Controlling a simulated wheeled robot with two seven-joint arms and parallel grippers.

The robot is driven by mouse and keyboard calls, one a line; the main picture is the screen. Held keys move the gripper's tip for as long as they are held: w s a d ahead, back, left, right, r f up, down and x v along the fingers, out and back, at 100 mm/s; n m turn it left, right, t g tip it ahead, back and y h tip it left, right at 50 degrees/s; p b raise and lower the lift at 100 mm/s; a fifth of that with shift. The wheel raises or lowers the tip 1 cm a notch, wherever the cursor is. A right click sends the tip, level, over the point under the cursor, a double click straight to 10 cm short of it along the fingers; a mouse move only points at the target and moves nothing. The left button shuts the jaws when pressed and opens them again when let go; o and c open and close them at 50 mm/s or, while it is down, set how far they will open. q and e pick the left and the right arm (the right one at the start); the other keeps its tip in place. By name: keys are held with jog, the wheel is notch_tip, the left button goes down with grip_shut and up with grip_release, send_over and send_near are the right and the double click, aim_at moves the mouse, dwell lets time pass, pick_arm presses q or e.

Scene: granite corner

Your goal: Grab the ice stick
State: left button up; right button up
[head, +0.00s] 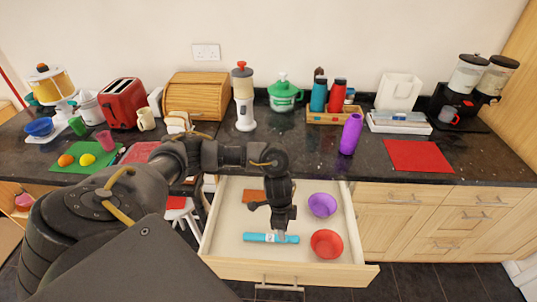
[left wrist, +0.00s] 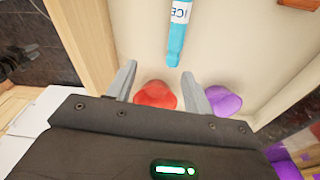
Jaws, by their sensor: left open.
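The ice stick is a light blue tube with a white "ICE" label. It lies on the floor of the open drawer (head: 224,222), near its front, in the head view (head: 256,238). In the left wrist view the ice stick (left wrist: 176,45) runs from the top edge down to an end near the gap between my fingertips. My left gripper (head: 281,236) points down over the drawer, above the stick's right part, and partly hides it in the head view. Its fingers (left wrist: 157,65) are apart with nothing held. My right gripper is in neither view.
A red bowl (head: 327,244) and a purple bowl (head: 322,205) lie in the drawer, right of my left gripper. A brown block (head: 253,196) lies at its back. The counter above (head: 300,150) carries appliances, bottles and a purple bottle (head: 351,134).

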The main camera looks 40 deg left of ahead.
pick_arm(q)
jog(key=n+y, duration=0.1)
jog(key=n, duration=0.1)
send_over(267, 235)
jog(key=shift+g, duration=0.3)
jog(key=shift+s+d+f+b, duration=0.15)
jog(key=shift+f+b, duration=0.5)
jog(key=shift+f, duration=1.15)
jog(key=shift+s+a+f+b, duration=0.2)
jog(key=shift+f+b, duration=0.45)
jog(key=shift+f, duration=1.1)
jog(key=f, duration=0.4)
jog(key=shift+w+f+b, duration=0.15)
jog(key=shift+w+b, duration=0.1)
jog(key=shift+b, duration=0.15)
jog(key=c, duration=1.1)
